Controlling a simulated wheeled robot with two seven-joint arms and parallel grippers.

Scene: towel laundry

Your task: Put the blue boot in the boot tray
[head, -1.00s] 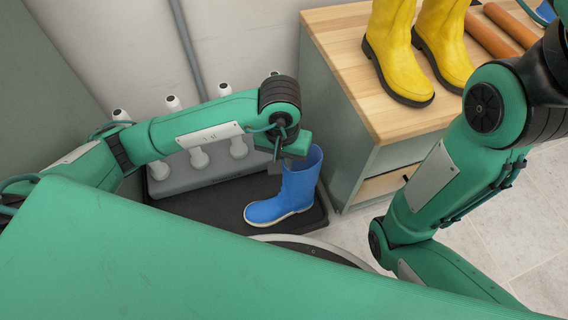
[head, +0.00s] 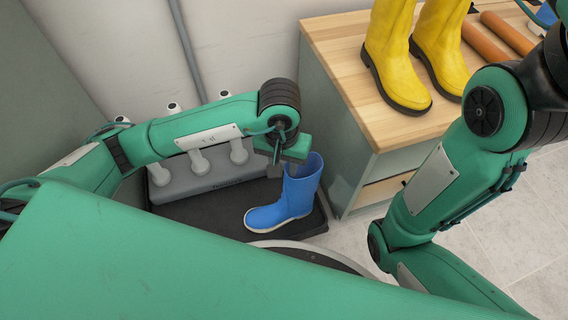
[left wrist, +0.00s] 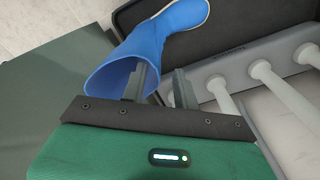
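The blue boot (head: 298,192) stands upright in the black boot tray (head: 205,218), at its right end, toe pointing left. My left gripper (head: 281,172) is at the top of the boot shaft. Its two fingers are apart. In the left wrist view, one finger of the gripper (left wrist: 159,88) is within the opening of the boot (left wrist: 150,45) and the other is outside the shaft, with a visible gap between. The tray rim also shows there (left wrist: 122,18). My right gripper is out of view.
A grey rack with several white pegs (head: 198,160) stands along the back of the tray. At the right, a wooden-topped cabinet (head: 345,40) holds yellow boots (head: 395,60) and orange rolls (head: 490,35). The tray floor left of the boot is clear.

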